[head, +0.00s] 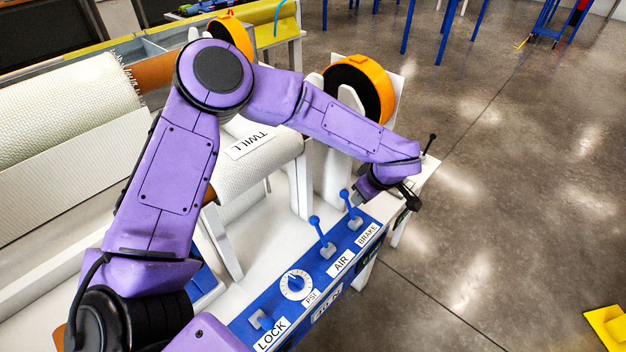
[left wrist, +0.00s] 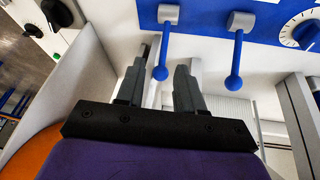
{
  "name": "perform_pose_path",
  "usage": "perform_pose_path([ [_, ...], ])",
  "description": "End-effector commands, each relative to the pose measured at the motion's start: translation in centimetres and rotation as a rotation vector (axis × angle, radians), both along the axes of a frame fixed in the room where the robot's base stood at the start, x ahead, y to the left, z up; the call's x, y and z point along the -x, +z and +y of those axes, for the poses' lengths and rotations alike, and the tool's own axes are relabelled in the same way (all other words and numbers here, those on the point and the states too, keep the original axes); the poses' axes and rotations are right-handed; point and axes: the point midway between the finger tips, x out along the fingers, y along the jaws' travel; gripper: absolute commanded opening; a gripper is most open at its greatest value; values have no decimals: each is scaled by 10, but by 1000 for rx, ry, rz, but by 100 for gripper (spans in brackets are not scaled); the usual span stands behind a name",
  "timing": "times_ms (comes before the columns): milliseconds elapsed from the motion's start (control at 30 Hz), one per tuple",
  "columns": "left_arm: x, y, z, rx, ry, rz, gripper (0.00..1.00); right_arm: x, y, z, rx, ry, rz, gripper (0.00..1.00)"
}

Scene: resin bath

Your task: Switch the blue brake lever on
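The blue brake lever (head: 348,203) stands on the blue control panel beside the BRAKE label (head: 368,235), its ball end toward the roll. In the left wrist view it hangs down from its grey base, with its blue ball (left wrist: 160,73) showing between my fingers. My left gripper (head: 362,196) is at the BRAKE end of the panel; in the wrist view its two grey fingers (left wrist: 164,72) are apart, one on each side of the lever. I cannot tell whether either finger touches it. My right gripper is not in view.
A second blue lever (head: 320,235) by the AIR label stands close beside the brake lever. A white TWILL roll (head: 262,160) and orange-rimmed wheel (head: 372,80) stand behind.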

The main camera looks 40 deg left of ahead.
Motion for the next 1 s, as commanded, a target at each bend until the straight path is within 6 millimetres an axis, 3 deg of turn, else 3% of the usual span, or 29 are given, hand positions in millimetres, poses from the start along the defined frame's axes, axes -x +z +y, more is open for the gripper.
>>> perform_pose_path([
  [167,-3,-13,5,-1,-1,3,37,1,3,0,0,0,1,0],
  [400,-13,-62,25,-1,5,3,37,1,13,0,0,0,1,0],
  [600,-19,-91,36,-1,5,1,37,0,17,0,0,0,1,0],
  [933,-20,-97,38,0,4,-1,37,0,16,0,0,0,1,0],
  [1000,-20,-97,38,0,4,-1,14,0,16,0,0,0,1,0],
])
